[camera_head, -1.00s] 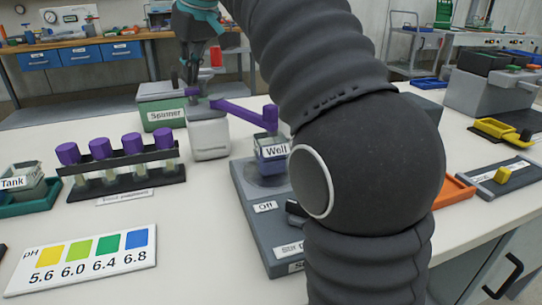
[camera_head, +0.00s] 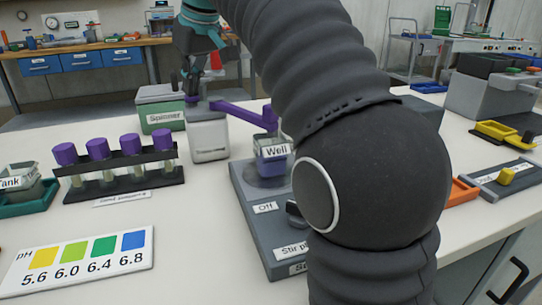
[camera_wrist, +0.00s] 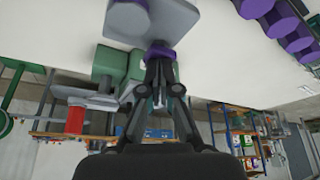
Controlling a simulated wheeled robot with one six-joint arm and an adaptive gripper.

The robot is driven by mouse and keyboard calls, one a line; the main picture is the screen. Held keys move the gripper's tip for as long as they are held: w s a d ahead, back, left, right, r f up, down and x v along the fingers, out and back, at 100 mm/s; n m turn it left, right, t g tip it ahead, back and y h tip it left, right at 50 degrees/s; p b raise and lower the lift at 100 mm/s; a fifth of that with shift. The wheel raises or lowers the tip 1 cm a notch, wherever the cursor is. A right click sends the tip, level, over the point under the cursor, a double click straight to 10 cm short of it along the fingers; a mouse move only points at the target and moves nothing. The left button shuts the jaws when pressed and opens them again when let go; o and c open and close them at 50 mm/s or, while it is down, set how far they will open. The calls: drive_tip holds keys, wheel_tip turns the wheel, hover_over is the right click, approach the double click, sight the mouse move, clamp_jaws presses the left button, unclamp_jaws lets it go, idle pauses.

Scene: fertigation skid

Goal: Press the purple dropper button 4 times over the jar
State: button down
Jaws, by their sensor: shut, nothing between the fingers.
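The dropper is a pale bottle (camera_head: 208,142) with a purple arm (camera_head: 240,113) reaching right to above the jar marked Well (camera_head: 270,168). The jar stands upright on a grey stirrer base and looks bluish inside. The purple button (camera_head: 191,99) is on top of the bottle's left side. My gripper (camera_head: 191,92) is shut and empty, pointing down with its tips at the button. In the wrist view my gripper (camera_wrist: 159,58) meets the purple button (camera_wrist: 160,48); whether they touch or how far it is pressed I cannot tell.
A rack (camera_head: 125,178) of purple-capped tubes and a pH colour card (camera_head: 80,258) lie left. The green Spinner box (camera_head: 160,113) is behind the bottle. The stirrer base (camera_head: 262,225) has a knob. My arm hides the table right of the jar.

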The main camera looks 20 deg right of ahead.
drive_tip(key=shift+r, duration=0.1)
drive_tip(key=shift+r+p, duration=1.35)
drive_tip(key=shift+p, duration=0.2)
drive_tip(key=shift+f, duration=0.2)
drive_tip(key=shift+f+b, duration=1.1)
drive_tip(key=shift+f, duration=0.25)
drive_tip(key=shift+r, duration=0.1)
drive_tip(key=shift+r+p, duration=1.5)
drive_tip(key=shift+p, duration=0.1)
drive_tip(key=shift+f, duration=0.3)
